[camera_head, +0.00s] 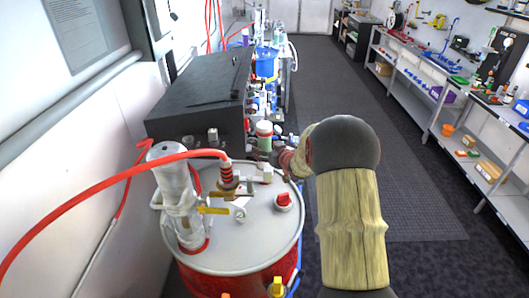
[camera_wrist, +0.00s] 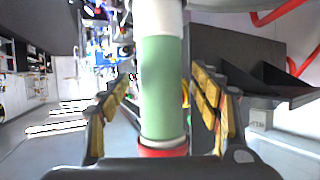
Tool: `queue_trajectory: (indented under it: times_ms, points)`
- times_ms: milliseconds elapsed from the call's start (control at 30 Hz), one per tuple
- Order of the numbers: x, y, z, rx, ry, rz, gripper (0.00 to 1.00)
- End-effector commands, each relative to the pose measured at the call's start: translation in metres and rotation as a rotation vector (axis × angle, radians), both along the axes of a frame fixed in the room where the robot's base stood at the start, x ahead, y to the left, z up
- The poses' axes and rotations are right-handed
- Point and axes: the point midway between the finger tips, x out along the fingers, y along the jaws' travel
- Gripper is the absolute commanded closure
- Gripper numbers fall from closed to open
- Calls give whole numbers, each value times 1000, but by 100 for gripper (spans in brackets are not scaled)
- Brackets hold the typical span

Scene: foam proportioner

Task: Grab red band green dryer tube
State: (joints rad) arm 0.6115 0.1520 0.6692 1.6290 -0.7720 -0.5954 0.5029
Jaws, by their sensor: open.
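The dryer tube (camera_wrist: 162,85) has a green body, a red band (camera_wrist: 163,147) at one end and a white section at the other. In the head view the tube (camera_head: 264,141) stands beyond the red and white drum, with its green side showing. My gripper (camera_wrist: 165,92) is open, with one yellow-padded finger on each side of the tube. Gaps show between the pads and the tube, so it is not gripped. In the head view my gripper (camera_head: 272,155) is at the tube, partly hidden by my own arm.
A drum (camera_head: 240,235) with a red hose (camera_head: 90,205), a yellow-handled valve and fittings stands close in front. A dark cabinet (camera_head: 200,95) is left of the tube. Shelves (camera_head: 440,90) of tools line the right wall. The floor (camera_head: 330,90) between is clear.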

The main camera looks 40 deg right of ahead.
Motion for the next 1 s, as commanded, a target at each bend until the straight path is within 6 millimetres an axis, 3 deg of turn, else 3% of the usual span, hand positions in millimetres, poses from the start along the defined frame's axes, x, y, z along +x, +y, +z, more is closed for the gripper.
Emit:
queue_trajectory:
  times_ms: [200,433,1000]
  points:
    - [19,-3,-9,0,1,0,37]
    - [19,-3,-8,-1,1,-1,37]
    - [19,-3,-8,-1,1,-1,69]
